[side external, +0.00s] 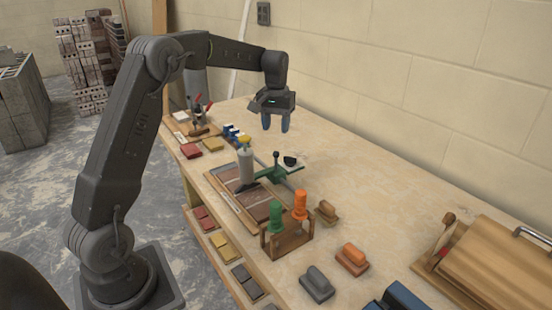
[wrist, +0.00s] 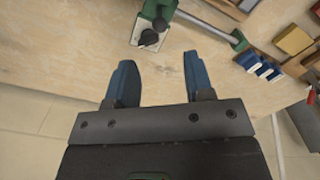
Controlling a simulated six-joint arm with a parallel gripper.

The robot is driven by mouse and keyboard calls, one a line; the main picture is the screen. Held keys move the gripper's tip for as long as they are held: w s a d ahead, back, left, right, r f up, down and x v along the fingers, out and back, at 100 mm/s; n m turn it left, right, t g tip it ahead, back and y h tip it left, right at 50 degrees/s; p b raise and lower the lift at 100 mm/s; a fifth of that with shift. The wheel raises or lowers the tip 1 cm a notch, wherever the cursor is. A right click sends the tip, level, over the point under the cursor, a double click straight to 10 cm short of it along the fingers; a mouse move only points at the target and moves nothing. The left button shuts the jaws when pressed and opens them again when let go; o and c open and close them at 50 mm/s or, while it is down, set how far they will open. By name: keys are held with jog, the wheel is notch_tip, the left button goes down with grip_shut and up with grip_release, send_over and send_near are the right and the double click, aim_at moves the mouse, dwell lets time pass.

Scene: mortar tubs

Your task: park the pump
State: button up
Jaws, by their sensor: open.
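My gripper (side external: 274,128) hangs above the far part of the bench, its blue fingers pointing down. In the wrist view the two fingers (wrist: 157,82) are apart with nothing between them. No thing is plainly marked as the pump. A pale grey bottle-like body (side external: 247,168) stands upright on the brown tiled board, left of a green device (side external: 272,173) with a black-knobbed lever. A wooden rack (side external: 287,241) nearer the camera holds a green upright piece (side external: 275,216) and an orange one (side external: 300,205). The wrist view shows a grey rod (wrist: 205,27) and a black-knobbed plate (wrist: 148,33) beyond the fingers.
Blue-and-white pieces (side external: 236,134) and red and yellow blocks (side external: 191,151) lie along the left edge. Several handled floats, one grey (side external: 317,284), sit at the front. A wooden box (side external: 500,262) stands at right. The bench is clear toward the wall.

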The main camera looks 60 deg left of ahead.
aim_at(276, 152)
notch_tip(276, 152, down, 11)
jog(key=shift+f, duration=0.15)
dwell(0.4)
grip_shut()
dwell(0.3)
